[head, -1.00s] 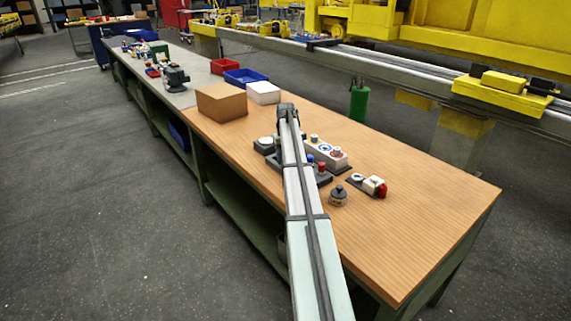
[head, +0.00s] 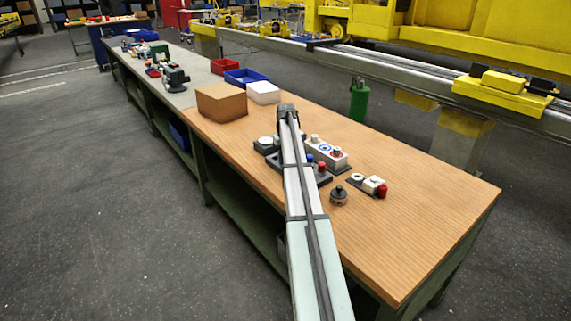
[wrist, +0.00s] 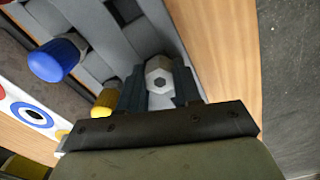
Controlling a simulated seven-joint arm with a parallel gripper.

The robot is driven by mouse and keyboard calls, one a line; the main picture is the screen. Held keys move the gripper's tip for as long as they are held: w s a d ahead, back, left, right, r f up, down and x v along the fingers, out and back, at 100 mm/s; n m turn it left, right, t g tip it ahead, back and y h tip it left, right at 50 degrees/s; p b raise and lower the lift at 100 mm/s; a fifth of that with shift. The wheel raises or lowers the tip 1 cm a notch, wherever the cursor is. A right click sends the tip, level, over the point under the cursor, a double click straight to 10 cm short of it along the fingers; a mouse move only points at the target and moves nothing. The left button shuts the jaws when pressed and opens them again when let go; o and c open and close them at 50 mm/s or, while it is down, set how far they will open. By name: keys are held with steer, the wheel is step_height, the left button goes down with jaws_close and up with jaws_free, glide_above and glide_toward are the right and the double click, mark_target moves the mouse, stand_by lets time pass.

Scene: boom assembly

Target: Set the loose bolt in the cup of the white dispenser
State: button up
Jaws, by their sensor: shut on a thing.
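My gripper (wrist: 158,98) is shut on a pale hex-headed bolt (wrist: 159,72), with a dark jaw on each side of it in the wrist view. The bolt's head with its hexagonal recess faces the camera; its lower end is hidden. Behind it is a grey slotted fixture (wrist: 120,43). In the head view my gripper (head: 286,112) is over the bench, and the bolt is hidden there. A white box with a blue ring mark (head: 326,151) stands just right of my arm. I cannot tell whether it is the dispenser, and no cup is clearly visible.
A blue-capped knob (wrist: 58,58) and a yellow knob (wrist: 105,101) stand left of the jaws. A white unit with a red knob (head: 373,185) and a dark round knob (head: 338,195) sit at right. A cardboard box (head: 221,102) stands farther back. The bench's right end is clear.

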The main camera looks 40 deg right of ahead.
steer(key=shift+r, duration=0.15)
steer(key=shift+r, duration=2.85)
steer(key=s+a+r+n, duration=0.2)
steer(key=s+a, duration=0.1)
steer(key=a, duration=0.9)
steer(key=s+a+r+n, duration=0.15)
steer(key=s+a, duration=0.25)
steer(key=a, duration=0.8)
steer(key=s+a+r+n, duration=0.2)
steer(key=s+a+r, duration=0.1)
steer(key=a, duration=0.9)
steer(key=s+d+f+m, duration=0.1)
steer(key=s+d, duration=0.3)
steer(key=d, duration=1.4)
steer(key=s+d+f+m, duration=0.2)
steer(key=s+d, duration=0.2)
steer(key=d, duration=1.4)
steer(key=s+d+f+m, duration=0.2)
steer(key=s+d, duration=0.3)
steer(key=d, duration=1.3)
steer(key=shift+d, duration=0.3)
steer(key=shift+m, duration=0.25)
steer(key=shift+f, duration=2.3)
